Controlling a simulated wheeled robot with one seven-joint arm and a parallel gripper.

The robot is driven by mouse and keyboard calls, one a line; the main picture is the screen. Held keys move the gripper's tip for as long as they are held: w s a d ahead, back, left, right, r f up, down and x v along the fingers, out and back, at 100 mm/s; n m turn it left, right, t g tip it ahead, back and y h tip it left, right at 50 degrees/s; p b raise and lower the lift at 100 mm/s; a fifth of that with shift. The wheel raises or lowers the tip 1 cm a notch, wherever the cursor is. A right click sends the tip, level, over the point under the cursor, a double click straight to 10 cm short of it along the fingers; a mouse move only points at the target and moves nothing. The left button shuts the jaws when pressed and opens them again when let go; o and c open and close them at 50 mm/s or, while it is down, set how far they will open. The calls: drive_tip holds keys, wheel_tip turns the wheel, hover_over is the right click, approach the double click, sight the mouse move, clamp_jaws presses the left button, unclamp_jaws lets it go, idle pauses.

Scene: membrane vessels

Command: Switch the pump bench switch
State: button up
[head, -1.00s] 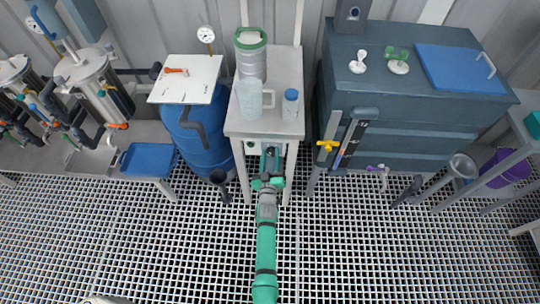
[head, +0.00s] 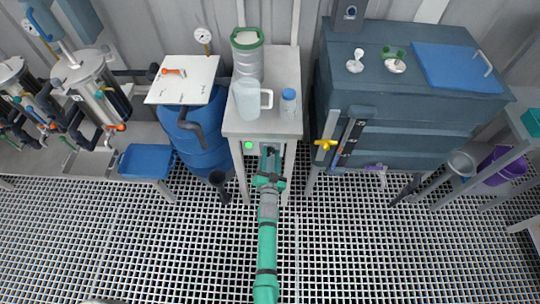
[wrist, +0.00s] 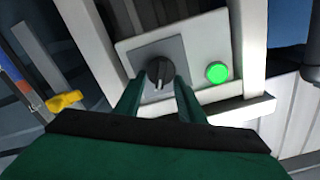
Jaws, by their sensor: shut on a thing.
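The pump bench switch is a black rotary knob (wrist: 159,71) on a grey square plate, set in a pale panel under the small bench. In the wrist view my gripper (wrist: 157,86) has its two green fingers on either side of the knob, shut on it. The knob's pointer is roughly upright in that view. A round green lamp (wrist: 217,72) beside it glows bright; the lamp also shows in the head view (head: 249,145). In the head view my gripper (head: 269,153) reaches in below the bench top, and the knob is mostly hidden there.
The small bench (head: 262,128) carries a clear jug (head: 247,100), a lidded jar (head: 247,56) and a blue-capped bottle (head: 288,103). A blue drum (head: 196,135) stands left. A dark tank with a yellow valve (head: 325,144) stands right. The grating floor is open in front.

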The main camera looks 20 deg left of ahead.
drive_tip(key=shift+m, duration=0.5)
drive_tip(key=o, duration=1)
drive_tip(key=shift+o, duration=0.2)
drive_tip(key=shift+s, duration=0.1)
drive_tip(key=v, duration=1)
drive_tip(key=shift+s, duration=0.3)
drive_tip(key=shift+d, duration=0.1)
